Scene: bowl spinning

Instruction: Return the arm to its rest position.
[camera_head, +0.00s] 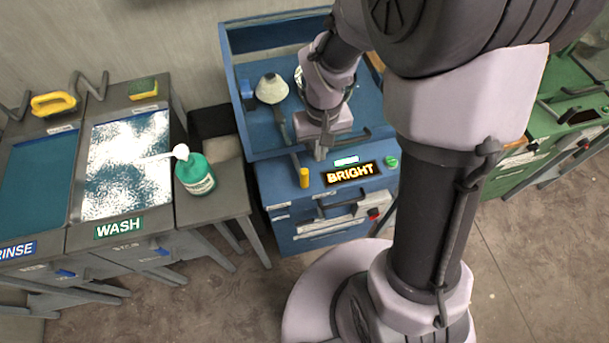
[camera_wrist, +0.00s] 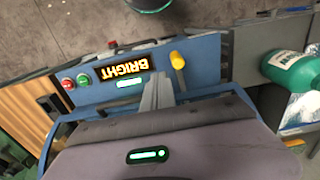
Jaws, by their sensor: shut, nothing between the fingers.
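My gripper (camera_head: 320,154) is at the end of my folded arm, pointing down above the front edge of the blue station (camera_head: 275,172). Its fingers are shut together with nothing between them. In the wrist view the closed fingers (camera_wrist: 158,90) point toward the station's front panel, close to the BRIGHT sign (camera_wrist: 123,66). I cannot tell whether they touch the station. The sign also shows in the head view (camera_head: 350,173), just right of and below the fingertips. My arm hides part of the station's right side.
A yellow peg (camera_head: 304,178) stands left of the sign and a green button (camera_head: 391,161) is right of it. A pale cone-shaped piece (camera_head: 271,89) sits in the station. A green bottle (camera_head: 196,177) stands beside the wash basin (camera_head: 103,215). Green cabinets (camera_head: 540,140) stand at right.

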